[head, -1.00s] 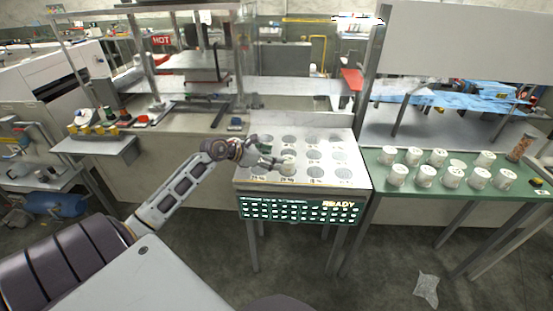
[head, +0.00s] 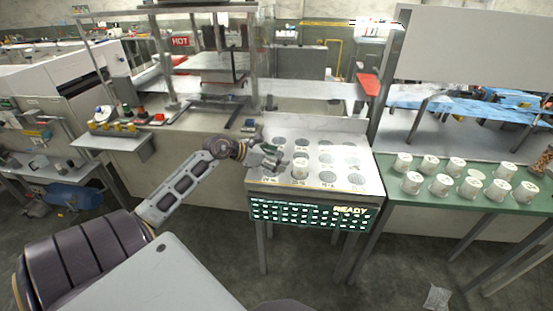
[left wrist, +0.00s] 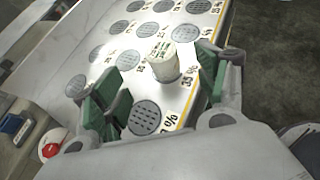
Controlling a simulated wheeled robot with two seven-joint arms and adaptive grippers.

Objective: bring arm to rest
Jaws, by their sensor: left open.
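My left gripper (head: 276,158) is open over the front left part of the metal panel (head: 346,140) with round perforated pads. In the left wrist view its green-padded fingers (left wrist: 160,88) stand apart. A white labelled cup (head: 300,168) stands upright on a front-row pad. In the left wrist view the cup (left wrist: 163,62) is beyond the fingers, close to the right one; I cannot tell whether they touch. My right gripper is not in view.
A green table (head: 440,205) on the right holds several white cups. A lit sign reading READY (head: 312,216) is on the panel's front. A small shelf with coloured knobs (head: 115,138) is at the left. A clear bag (head: 436,297) lies on the floor.

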